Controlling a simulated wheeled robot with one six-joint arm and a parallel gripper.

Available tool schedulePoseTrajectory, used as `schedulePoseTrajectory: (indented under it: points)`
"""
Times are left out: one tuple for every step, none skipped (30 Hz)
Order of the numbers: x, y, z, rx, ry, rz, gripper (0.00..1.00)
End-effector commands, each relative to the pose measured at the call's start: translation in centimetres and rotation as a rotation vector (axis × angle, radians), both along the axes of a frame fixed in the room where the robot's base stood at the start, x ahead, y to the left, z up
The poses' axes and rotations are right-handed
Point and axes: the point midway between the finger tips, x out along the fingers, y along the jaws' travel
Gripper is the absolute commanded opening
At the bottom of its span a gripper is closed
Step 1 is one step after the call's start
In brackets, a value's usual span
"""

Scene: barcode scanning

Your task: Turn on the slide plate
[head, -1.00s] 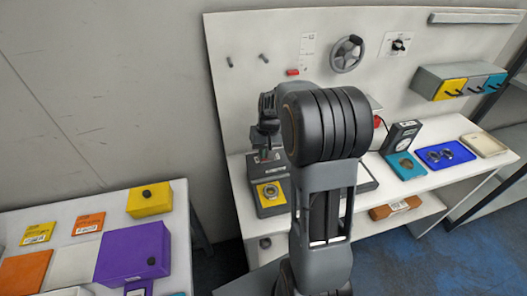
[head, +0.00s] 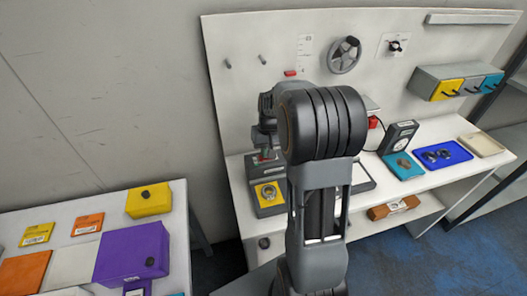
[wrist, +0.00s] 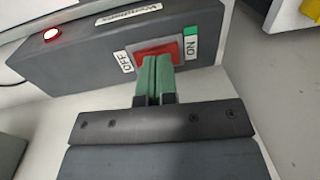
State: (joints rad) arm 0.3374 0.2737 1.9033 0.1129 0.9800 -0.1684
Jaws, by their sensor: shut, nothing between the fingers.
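The slide plate unit shows in the head view as a dark box (head: 270,208) with a yellow plate on top, at the bench's left end. In the wrist view a dark switch box (wrist: 95,55) carries a red rocker switch (wrist: 158,48) between an OFF label (wrist: 125,61) and an ON label (wrist: 190,47) with a green mark. A red lamp (wrist: 51,33) with a bright centre sits at its left. My gripper (wrist: 154,62) is shut and empty, its green fingertips over the rocker and hiding part of it. I cannot tell whether they press it.
My arm hides the middle of the white bench. A pegboard wall with a handwheel (head: 344,55) rises behind. A side table with a purple box (head: 132,250) is at left.

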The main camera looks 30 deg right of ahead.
Motion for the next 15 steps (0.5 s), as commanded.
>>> schedulePoseTrajectory:
  points:
    - [0.0,0.0,0.0,0.000,0.000,0.000,0.00]
    - [0.0,0.0,0.0,0.000,0.000,0.000,0.00]
    - [0.0,0.0,0.0,0.000,0.000,0.000,0.00]
    - [0.0,0.0,0.0,0.000,0.000,0.000,0.00]
    - [0.0,0.0,0.0,0.000,0.000,0.000,0.00]
    - [0.0,0.0,0.0,0.000,0.000,0.000,0.00]
    - [0.0,0.0,0.1,0.000,0.000,0.000,0.00]
    - [0.0,0.0,0.2,0.000,0.000,0.000,0.00]
    - [0.0,0.0,0.4,0.000,-0.001,0.000,0.00]
    - [0.0,0.1,0.7,0.000,-0.001,0.000,0.00]
    - [0.0,0.1,1.1,0.000,-0.001,0.001,0.00]
    - [0.1,0.2,1.7,0.000,-0.001,0.001,0.00]
    - [0.1,0.3,2.2,0.000,-0.002,0.001,0.00]
    - [0.1,0.3,2.8,0.000,-0.002,0.001,0.00]
    - [0.1,0.4,3.6,-0.001,-0.003,0.001,0.00]
